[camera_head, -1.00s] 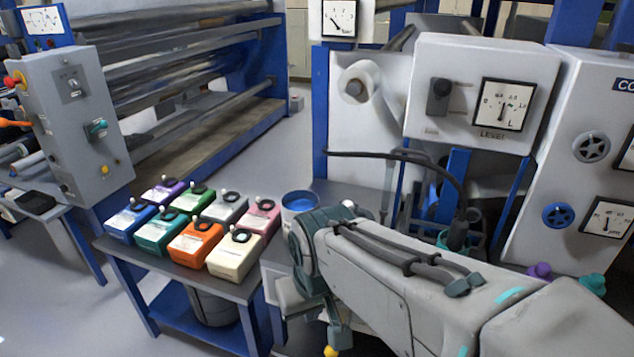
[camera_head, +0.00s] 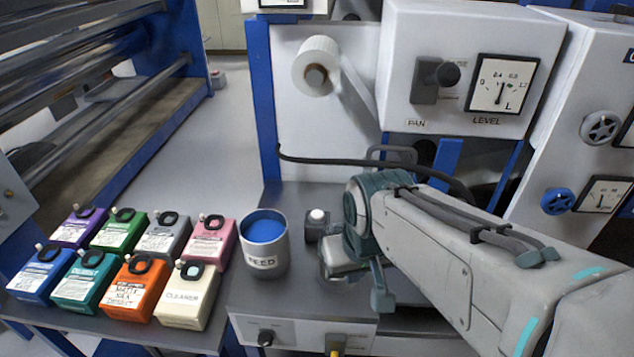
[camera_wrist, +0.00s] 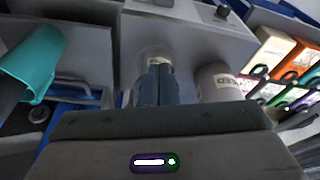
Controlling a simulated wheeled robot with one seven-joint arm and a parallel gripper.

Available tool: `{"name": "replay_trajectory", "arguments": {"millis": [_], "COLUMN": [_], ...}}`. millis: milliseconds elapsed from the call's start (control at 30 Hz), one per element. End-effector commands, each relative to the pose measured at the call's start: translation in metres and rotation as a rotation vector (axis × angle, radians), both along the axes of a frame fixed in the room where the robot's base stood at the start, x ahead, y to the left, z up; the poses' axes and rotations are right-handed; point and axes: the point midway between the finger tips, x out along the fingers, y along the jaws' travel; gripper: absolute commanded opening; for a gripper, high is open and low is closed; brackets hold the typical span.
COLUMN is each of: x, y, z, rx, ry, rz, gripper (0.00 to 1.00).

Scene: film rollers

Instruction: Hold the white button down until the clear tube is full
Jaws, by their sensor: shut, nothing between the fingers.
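The white button (camera_head: 318,214) sits on top of a small dark box on the grey table, just right of the FEED can, in the head view. My gripper (camera_wrist: 154,82) shows in the wrist view with its two dark fingers shut together and nothing between them. A pale, see-through round shape (camera_wrist: 155,56) lies just beyond the fingertips; I cannot tell whether it is the clear tube, or whether the fingers touch it. In the head view my wrist is just right of the button, and my fingertips are hidden there.
The grey FEED can (camera_head: 264,250) with blue contents stands close to the button and also shows in the wrist view (camera_wrist: 216,84). Several coloured containers, including a cream CLEANER one (camera_head: 187,292), stand at left. A LEVEL gauge (camera_head: 503,85) is above. A black hose (camera_head: 345,162) runs behind my arm.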

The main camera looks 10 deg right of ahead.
Motion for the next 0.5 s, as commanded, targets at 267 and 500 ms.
{"name": "replay_trajectory", "arguments": {"millis": [267, 500], "x": [0.001, 0.057], "y": [0.0, 0.014], "z": [0.0, 0.0], "rx": [0.002, 0.141], "ry": [-0.001, -0.083], "rz": [0.0, -0.049], "gripper": [0.0, 0.0]}}
